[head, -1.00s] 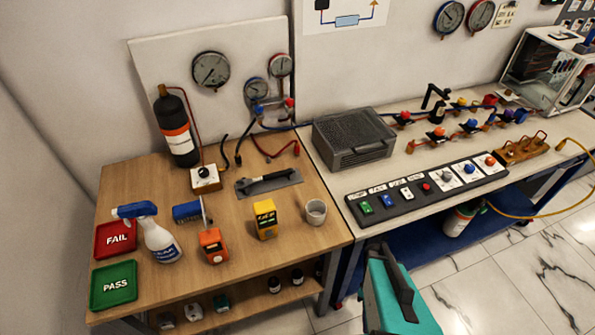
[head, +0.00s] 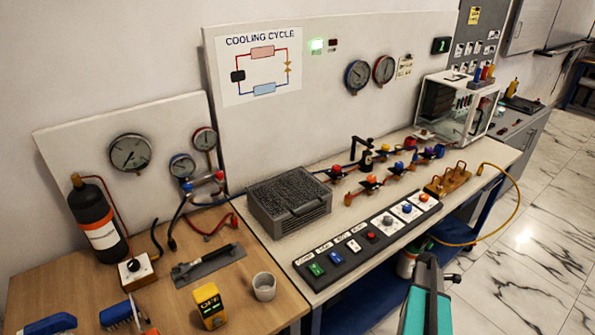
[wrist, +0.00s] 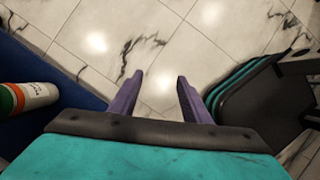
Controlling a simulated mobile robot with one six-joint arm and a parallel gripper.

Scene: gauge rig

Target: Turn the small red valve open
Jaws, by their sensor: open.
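Several red knobs show in the head view, and I cannot tell which is the small red valve. One red knob (head: 219,175) is on the gauge manifold above the wooden table. Another red knob (head: 336,170) sits on the pipework on the white bench, near orange, yellow, blue and purple ones. My gripper (wrist: 158,95) shows in the wrist view with its two purple fingers apart and nothing between them. It hangs over the tiled floor, away from the valves. My teal arm (head: 428,305) stands in front of the bench in the head view.
A grey ribbed box (head: 288,208) stands at the bench's left end. A black switch panel (head: 368,237) runs along its front edge. A yellow hose (head: 518,185) loops off the right side. A bottle (wrist: 28,97) stands on the blue lower shelf. The floor (head: 530,240) at right is clear.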

